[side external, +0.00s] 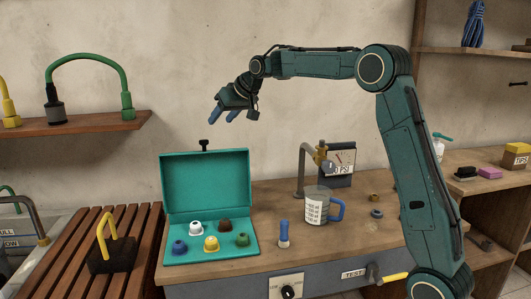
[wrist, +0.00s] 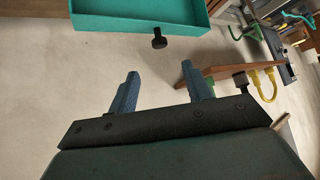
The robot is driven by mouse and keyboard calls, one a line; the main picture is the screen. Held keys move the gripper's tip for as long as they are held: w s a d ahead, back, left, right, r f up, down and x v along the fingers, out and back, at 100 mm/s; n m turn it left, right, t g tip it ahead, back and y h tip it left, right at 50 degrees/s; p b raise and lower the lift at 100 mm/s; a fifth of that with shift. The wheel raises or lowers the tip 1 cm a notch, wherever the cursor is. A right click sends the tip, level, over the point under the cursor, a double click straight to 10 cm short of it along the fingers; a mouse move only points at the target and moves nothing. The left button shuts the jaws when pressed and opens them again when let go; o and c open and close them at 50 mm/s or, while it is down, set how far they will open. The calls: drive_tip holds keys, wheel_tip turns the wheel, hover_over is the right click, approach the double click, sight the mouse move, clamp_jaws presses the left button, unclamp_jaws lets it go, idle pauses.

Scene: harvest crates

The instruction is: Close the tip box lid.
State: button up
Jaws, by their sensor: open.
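The teal tip box (side external: 190,257) sits on the left part of the wooden bench in the side external view. Its lid (side external: 206,183) stands upright at the back, with a black knob (side external: 204,144) above its top edge. Several coloured tips or caps, white, brown, blue, yellow and green, sit in the box. My gripper (side external: 223,118) is in the air above the lid and a little to its right, with blue fingers apart and empty. In the wrist view my gripper (wrist: 165,82) is open; a teal edge (wrist: 140,18) and the black knob (wrist: 159,38) are ahead of it, not touching.
A blue-and-white bottle (side external: 284,234) and a measuring jug (side external: 315,207) with a blue handle stand right of the box. A bent metal tap (side external: 303,170) and a gauge (side external: 340,165) stand behind. A slatted rack (side external: 75,262) holds a yellow-handled block (side external: 112,256) on the left.

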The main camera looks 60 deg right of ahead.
sight(205, 140)
drive_tip(key=shift+w, duration=0.1)
drive_tip(key=shift+x, duration=6.85)
drive_tip(key=shift+c, duration=0.2)
clamp_jaws()
